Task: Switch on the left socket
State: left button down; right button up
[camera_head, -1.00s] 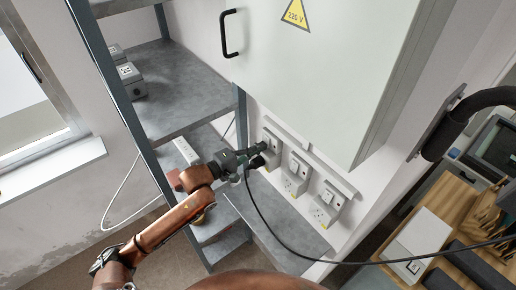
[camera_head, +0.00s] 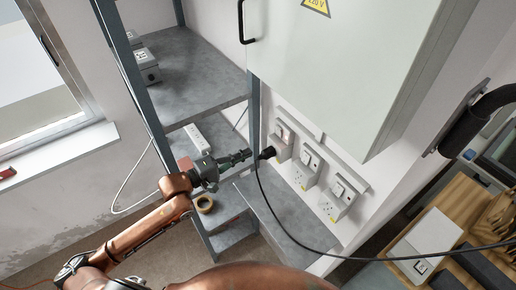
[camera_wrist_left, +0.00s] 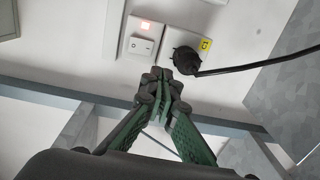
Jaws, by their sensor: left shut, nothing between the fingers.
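The left socket (camera_head: 285,137) is the leftmost of three white sockets on the wall under the cabinet. A black plug (camera_head: 267,153) with a black cable sits in it. In the left wrist view its white rocker switch (camera_wrist_left: 142,46) shows beside the plug (camera_wrist_left: 187,60), with a glowing red light (camera_wrist_left: 145,26) above the rocker. My left gripper (camera_head: 249,154) is shut and empty, left of the plug. In the left wrist view its green-sided fingers (camera_wrist_left: 162,78) meet below the switch and plug in the picture; a gap to the socket cannot be judged exactly. My right gripper is not in view.
The middle socket (camera_head: 308,166) and right socket (camera_head: 342,196) stand to the right. The cabinet (camera_head: 345,75) overhangs them. A grey shelf unit (camera_head: 195,85) stands left, holding a white power strip (camera_head: 196,137). The black cable (camera_head: 290,238) hangs across the front.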

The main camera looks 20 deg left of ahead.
pick_arm(q)
jog(key=shift+v, duration=1.2)
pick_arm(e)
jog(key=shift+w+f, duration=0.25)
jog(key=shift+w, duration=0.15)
pick_arm(q)
jog(key=shift+f, duration=0.1)
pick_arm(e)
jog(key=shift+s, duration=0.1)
